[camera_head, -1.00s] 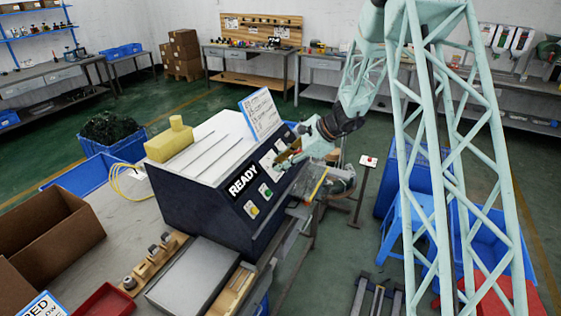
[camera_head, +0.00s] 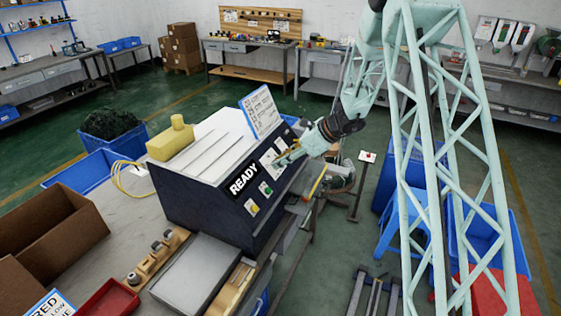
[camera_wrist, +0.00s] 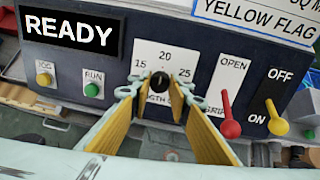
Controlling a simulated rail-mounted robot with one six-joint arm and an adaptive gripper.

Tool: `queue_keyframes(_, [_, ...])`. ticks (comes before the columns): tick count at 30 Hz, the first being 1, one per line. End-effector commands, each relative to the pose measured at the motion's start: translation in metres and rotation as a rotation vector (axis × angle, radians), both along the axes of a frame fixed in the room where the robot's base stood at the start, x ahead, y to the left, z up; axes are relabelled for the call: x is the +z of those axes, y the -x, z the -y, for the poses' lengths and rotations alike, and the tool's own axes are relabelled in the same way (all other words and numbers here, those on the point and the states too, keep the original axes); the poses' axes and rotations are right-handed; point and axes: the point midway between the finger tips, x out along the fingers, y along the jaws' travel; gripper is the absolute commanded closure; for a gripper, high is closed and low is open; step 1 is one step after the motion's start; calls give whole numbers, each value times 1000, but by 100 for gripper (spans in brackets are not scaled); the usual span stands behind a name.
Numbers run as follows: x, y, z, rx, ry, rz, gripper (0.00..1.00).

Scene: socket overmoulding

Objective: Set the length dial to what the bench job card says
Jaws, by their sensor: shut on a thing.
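The length dial (camera_wrist: 160,82) is a dark round knob on a white plate marked 15, 20 and 25, on the front of the dark machine. My gripper (camera_wrist: 158,86) is shut on the knob, with a yellow-lined finger on either side of it. The pointer cannot be made out. In the head view my gripper (camera_head: 284,160) reaches the panel from the right. The job card (camera_head: 261,111) stands on top of the machine, too small to read there. Its lower edge (camera_wrist: 262,18) in the wrist view reads "YELLOW FLAG"; the rest is cut off.
The READY display (camera_wrist: 70,31), yellow JOG button (camera_wrist: 44,80) and green RUN button (camera_wrist: 92,90) are left of the dial. A red lever (camera_wrist: 229,128) and yellow lever (camera_wrist: 277,125) stand close on the right.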

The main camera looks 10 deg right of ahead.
Motion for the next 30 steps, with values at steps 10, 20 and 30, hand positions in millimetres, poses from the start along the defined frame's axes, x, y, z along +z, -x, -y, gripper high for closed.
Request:
queue_keyframes(10, [0,0,0,1,1,2,72])
queue_keyframes(20, [0,0,0,1,1,1,68])
queue_keyframes(30, [11,5,9,1,2,2,68])
